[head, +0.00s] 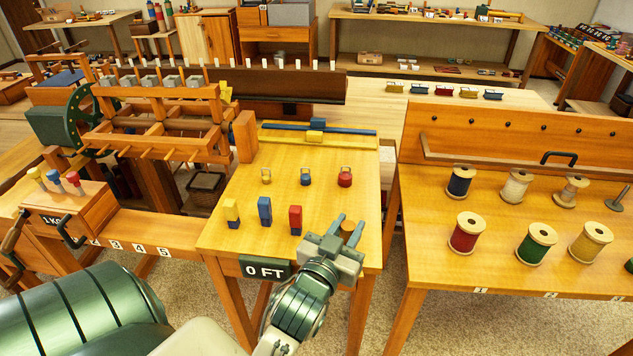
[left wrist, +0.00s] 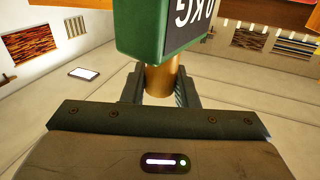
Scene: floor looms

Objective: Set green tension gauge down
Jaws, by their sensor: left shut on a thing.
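The green tension gauge (left wrist: 150,30) fills the upper middle of the left wrist view. It has a green body, a dark face with white lettering that appears upside down, and a brass-coloured stem (left wrist: 160,80). My left gripper (left wrist: 160,90) is shut on that stem, one finger on each side. In the head view my left gripper (head: 347,228) is over the front right part of the middle wooden table (head: 225,225). The gauge body cannot be made out there, and the gripper hides what lies below it. My right gripper is not in view.
Yellow (head: 232,212), blue (head: 265,211) and red (head: 295,219) blocks stand left of my gripper, with small weights behind them. A "0 FT" plate (head: 265,268) is at the front edge. Thread spools (head: 467,232) stand on the right table; a wooden loom (head: 165,120) is left.

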